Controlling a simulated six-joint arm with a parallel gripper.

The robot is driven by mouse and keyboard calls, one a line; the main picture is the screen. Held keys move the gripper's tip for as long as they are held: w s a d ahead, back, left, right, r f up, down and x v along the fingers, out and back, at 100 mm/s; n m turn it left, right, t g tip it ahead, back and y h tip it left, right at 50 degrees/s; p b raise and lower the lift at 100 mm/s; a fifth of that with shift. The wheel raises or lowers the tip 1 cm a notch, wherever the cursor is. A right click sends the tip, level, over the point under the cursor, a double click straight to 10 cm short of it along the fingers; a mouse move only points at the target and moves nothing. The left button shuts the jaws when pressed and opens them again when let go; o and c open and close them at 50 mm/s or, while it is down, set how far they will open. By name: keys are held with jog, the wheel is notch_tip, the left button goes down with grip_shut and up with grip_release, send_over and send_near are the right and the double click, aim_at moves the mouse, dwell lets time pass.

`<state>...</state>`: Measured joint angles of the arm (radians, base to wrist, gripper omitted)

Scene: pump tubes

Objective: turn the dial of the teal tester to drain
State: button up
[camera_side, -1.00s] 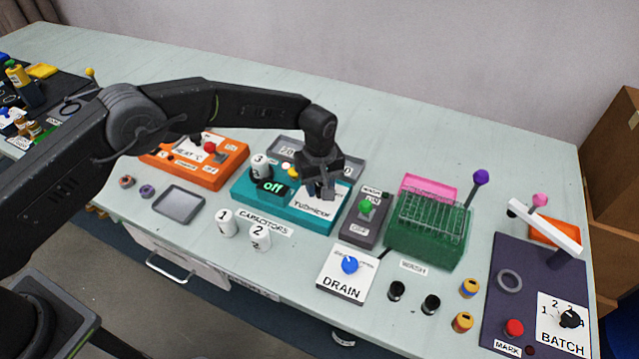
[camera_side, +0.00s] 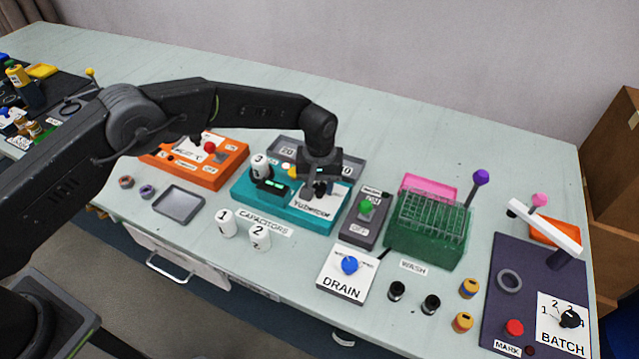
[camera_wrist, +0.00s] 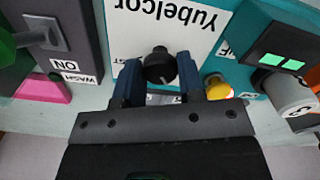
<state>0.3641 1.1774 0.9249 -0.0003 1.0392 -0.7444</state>
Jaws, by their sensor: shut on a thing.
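The teal tester (camera_side: 245,190) has a white plate lettered "Yubelcor" (camera_wrist: 165,20), a black dial (camera_wrist: 159,66) and a small dark display (camera_wrist: 280,50) with green lit marks. The dial's settings are mostly hidden by my fingers. My gripper (camera_wrist: 160,72) is shut on the black dial, one finger on each side, pointing down. In the side view my gripper (camera_side: 320,185) hides most of the dial. A separate white plate lettered "DRAIN" (camera_side: 343,287) with a blue knob (camera_side: 349,265) stands in front of the tester.
A yellow button (camera_wrist: 217,88) and a white cylinder marked 3 (camera_side: 261,166) are on the tester near my gripper. A grey switch box (camera_side: 362,222) with a green knob stands close on the right, then a green rack (camera_side: 425,240). Cylinders 1 (camera_side: 223,223) and 2 (camera_side: 259,237) stand in front.

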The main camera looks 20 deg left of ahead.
aim_at(319, 187)
jog(key=m, duration=0.7)
dwell(0.6)
jog(key=o, duration=0.9)
jog(key=shift+r, duration=0.1)
notch_tip(319, 187, up, 14)
jog(key=shift+f, duration=0.2)
dwell(0.3)
